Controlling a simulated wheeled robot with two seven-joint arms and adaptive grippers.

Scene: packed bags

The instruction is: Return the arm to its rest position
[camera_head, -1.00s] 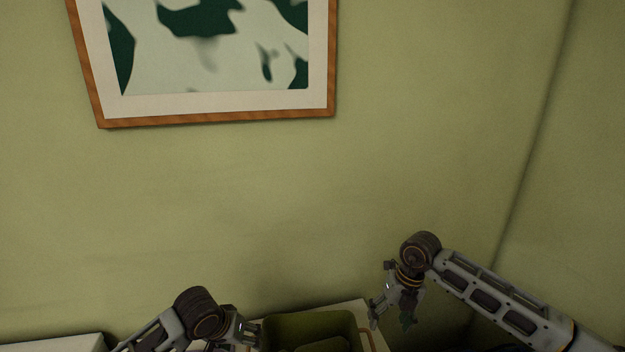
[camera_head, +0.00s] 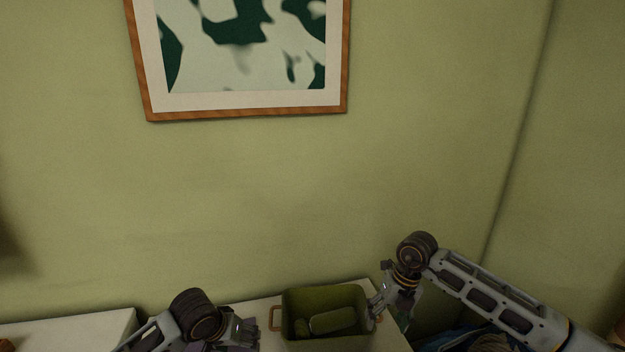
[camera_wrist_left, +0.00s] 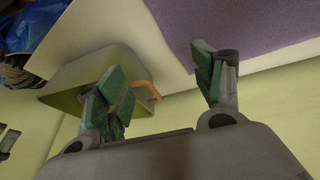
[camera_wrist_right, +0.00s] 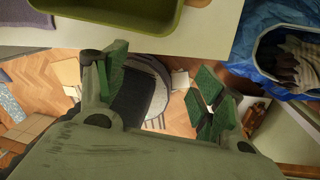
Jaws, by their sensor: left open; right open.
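My left gripper (camera_head: 240,332) is at the bottom of the head view, left of a green bin. In the left wrist view its green-padded fingers (camera_wrist_left: 162,85) are spread with nothing between them. My right gripper (camera_head: 386,302) points down just in front of the bin's right side in the head view. In the right wrist view its fingers (camera_wrist_right: 158,85) are apart and empty, with the floor far below. Both arms are bent, and their lower links leave the frame.
The green bin (camera_head: 297,298) with tan handles stands on a white table (camera_head: 258,308), with a green object (camera_head: 333,321) inside. A blue bag (camera_wrist_right: 243,58) holding dark items lies at right. A purple mat (camera_wrist_left: 262,30) lies beside the bin. A framed picture (camera_head: 240,108) hangs on the wall.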

